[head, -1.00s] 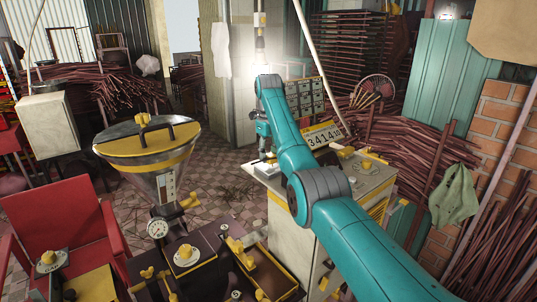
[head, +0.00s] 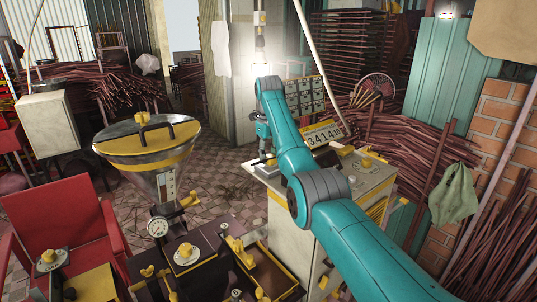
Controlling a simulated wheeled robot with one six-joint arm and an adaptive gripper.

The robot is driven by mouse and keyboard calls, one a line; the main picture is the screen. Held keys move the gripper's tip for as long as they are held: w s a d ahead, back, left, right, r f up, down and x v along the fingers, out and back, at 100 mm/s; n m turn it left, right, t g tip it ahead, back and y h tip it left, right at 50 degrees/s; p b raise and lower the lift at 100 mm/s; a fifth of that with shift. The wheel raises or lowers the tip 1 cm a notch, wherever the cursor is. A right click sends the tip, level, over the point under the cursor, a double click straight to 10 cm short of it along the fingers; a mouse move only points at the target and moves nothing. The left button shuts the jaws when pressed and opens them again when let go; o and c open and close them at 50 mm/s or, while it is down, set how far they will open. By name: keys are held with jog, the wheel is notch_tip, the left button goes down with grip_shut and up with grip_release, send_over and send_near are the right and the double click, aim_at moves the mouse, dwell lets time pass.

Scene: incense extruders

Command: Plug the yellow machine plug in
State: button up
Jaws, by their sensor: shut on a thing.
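My gripper (head: 262,141) hangs at the end of my teal arm, pointing down, over the left end of the pale machine cabinet (head: 288,205). It is small and partly dark here. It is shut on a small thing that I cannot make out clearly. A pale fitting with a yellow top (head: 259,22) hangs on the line in front of the grey pillar, above my arm. I cannot identify a yellow plug or its socket with certainty.
A yellow-lidded metal hopper (head: 148,140) stands left of the cabinet. Dark machinery with yellow knobs (head: 187,250) fills the near middle. A red chair (head: 65,225) is at left. Bundles of incense sticks (head: 405,150) lie at right. Tiled floor shows behind the hopper.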

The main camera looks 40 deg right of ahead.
jog(key=shift+f, duration=0.1)
jog(key=o, duration=1.2)
jog(key=shift+o, duration=0.2)
notch_tip(320, 180, up, 12)
